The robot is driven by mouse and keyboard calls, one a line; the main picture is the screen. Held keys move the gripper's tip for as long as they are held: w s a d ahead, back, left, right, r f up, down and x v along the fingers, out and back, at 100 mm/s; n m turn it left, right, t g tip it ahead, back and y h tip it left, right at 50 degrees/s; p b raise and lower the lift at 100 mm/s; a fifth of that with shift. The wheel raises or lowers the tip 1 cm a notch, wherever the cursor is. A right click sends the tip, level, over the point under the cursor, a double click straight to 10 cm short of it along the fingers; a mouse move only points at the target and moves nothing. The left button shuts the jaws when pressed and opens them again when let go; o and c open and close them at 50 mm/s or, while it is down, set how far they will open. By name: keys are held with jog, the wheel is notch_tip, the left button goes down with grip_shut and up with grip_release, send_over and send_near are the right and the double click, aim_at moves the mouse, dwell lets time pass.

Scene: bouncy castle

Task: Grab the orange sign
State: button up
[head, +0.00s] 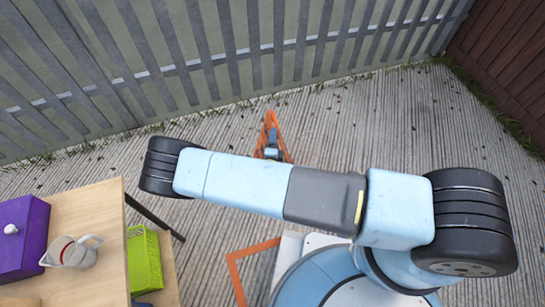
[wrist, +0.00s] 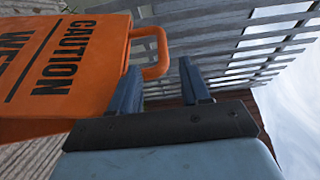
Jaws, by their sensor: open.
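The orange sign (head: 269,122) stands on the ground near the fence in the head view, partly hidden behind my arm and gripper. In the wrist view the sign (wrist: 75,50) fills the left side, with black "CAUTION" lettering turned sideways and a looped orange handle (wrist: 163,45) at its edge. My gripper (wrist: 160,66) is open, its two blue fingers apart. The handle shows between and just beyond the fingertips, and the left finger overlaps the sign's edge in the picture. I cannot tell whether they touch. My gripper (head: 272,142) is right at the sign in the head view.
A wooden table (head: 100,225) at lower left holds a purple box (head: 22,238) and a white jug (head: 73,252). A green basket (head: 144,260) is beside it. A grey slatted fence (head: 200,60) runs behind the sign. The decking at right is clear.

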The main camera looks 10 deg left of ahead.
aim_at(275, 118)
jog(key=shift+w+a+r, duration=0.1)
jog(key=shift+w+a, duration=0.1)
jog(key=shift+w, duration=1.3)
jog(key=shift+w+a, duration=0.25)
jog(key=shift+w, duration=1.3)
jog(key=shift+w+a+r, duration=0.1)
jog(key=shift+w+a, duration=0.1)
jog(key=shift+w, duration=1.3)
jog(key=shift+c, duration=0.4)
jog(key=shift+f, duration=0.1)
grip_shut()
jog(key=shift+s, duration=0.1)
